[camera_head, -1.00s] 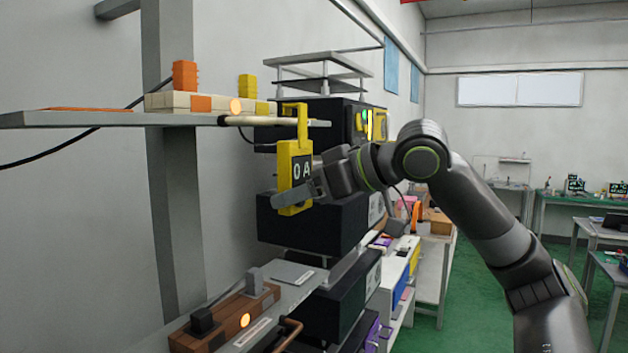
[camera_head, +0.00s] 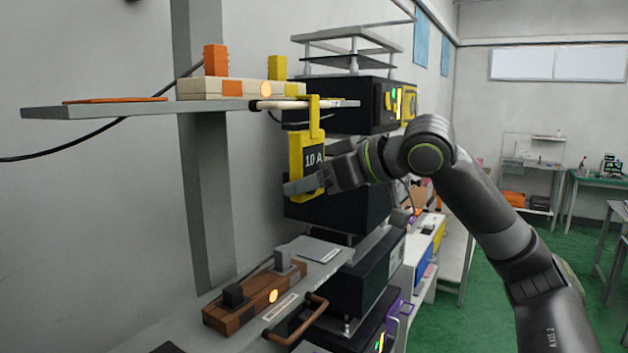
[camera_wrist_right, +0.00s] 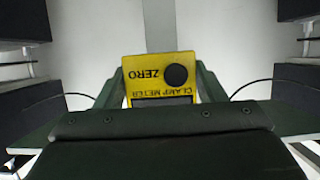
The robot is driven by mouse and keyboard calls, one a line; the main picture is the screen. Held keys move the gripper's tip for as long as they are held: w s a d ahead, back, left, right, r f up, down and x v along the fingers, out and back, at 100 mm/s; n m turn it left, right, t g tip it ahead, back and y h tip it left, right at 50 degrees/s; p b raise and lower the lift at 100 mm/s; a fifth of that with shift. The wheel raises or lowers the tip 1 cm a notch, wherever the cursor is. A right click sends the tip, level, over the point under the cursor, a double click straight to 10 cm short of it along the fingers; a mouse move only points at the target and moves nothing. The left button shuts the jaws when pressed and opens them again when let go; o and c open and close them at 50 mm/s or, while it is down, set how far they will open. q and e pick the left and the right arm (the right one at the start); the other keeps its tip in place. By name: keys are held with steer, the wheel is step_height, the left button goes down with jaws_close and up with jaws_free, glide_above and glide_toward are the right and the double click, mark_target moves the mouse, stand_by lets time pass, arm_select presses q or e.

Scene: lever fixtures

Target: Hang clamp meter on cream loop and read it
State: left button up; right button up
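The yellow clamp meter (camera_head: 296,150) hangs upright below the upper shelf, and its display reads "10 A". Its yellow jaw (camera_head: 314,108) is at the cream loop (camera_head: 285,104), a pale bar along the shelf's front edge, and appears to be around it. The far side of the jaw is hidden. My right gripper (camera_head: 306,186) is shut on the lower part of the meter. In the right wrist view the meter's face (camera_wrist_right: 150,75), with a ZERO knob, sits between the fingers (camera_wrist_right: 158,84). My left gripper is out of view.
The upper shelf (camera_head: 130,110) carries a cream block with a lit lamp (camera_head: 265,88) and orange and yellow parts. A lower shelf holds a brown block (camera_head: 235,315) with a lamp and a brown handle (camera_head: 305,320). Black boxes (camera_head: 350,100) stand close behind the meter.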

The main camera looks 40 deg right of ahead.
steer(key=o, duration=0.5)
steer(key=shift+s, duration=0.1)
steer(key=b+v, duration=0.8)
steer(key=v, duration=0.9)
steer(key=shift+s+d+r+b, duration=0.15)
steer(key=shift+b, duration=0.2)
